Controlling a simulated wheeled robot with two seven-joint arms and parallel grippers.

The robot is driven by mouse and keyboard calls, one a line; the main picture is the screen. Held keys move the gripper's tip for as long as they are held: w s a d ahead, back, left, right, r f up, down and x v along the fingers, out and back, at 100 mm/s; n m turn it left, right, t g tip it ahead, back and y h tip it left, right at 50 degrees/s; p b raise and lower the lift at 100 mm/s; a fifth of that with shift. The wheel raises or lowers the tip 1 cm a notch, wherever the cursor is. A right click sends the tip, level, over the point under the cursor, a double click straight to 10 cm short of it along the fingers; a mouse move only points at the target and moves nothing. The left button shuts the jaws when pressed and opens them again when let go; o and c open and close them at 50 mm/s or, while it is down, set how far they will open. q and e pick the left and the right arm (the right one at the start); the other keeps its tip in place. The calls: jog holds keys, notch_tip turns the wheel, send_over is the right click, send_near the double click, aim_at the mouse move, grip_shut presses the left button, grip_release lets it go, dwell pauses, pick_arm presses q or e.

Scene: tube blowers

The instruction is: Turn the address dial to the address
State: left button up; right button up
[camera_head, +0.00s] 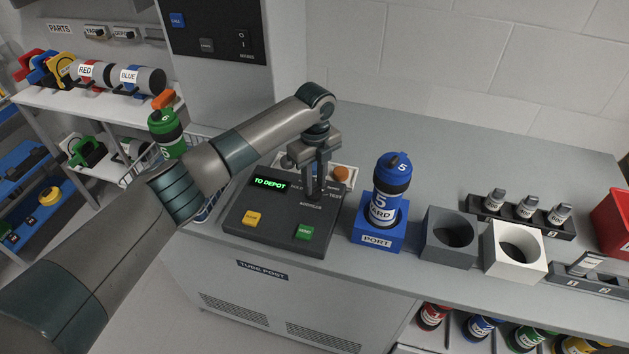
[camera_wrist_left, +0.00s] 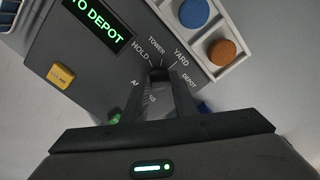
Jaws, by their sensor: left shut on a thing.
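The address dial (camera_wrist_left: 158,75) is a dark knob on the sloped console (camera_head: 262,219). Labels HOLD, TOWER, YARD and DEPOT are printed around it in the left wrist view. My left gripper (camera_head: 316,192) is shut on the dial from above, one finger on each side; it also shows in the left wrist view (camera_wrist_left: 158,98). The fingers hide much of the dial, so I cannot tell its pointer. The green display (camera_head: 270,184) reads TO DEPOT. A blue-capped carrier (camera_head: 385,203) marked 5 and YARD stands upright in the blue PORT block (camera_head: 377,237). My right gripper is out of view.
The console has a yellow button (camera_head: 252,218) and a green button (camera_head: 304,232). Grey (camera_head: 444,240) and white (camera_head: 513,251) holed blocks stand to the right.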

pick_arm(q)
jog(key=shift+w+r, duration=0.1)
jog(key=shift+r, duration=0.05)
jog(key=o, duration=1)
jog(key=shift+o, duration=0.2)
notch_tip(320, 180, up, 17)
jog(key=b, duration=0.4)
jog(key=shift+r+b, duration=0.15)
jog(key=shift+b, duration=0.2)
jog(key=shift+s, duration=0.2)
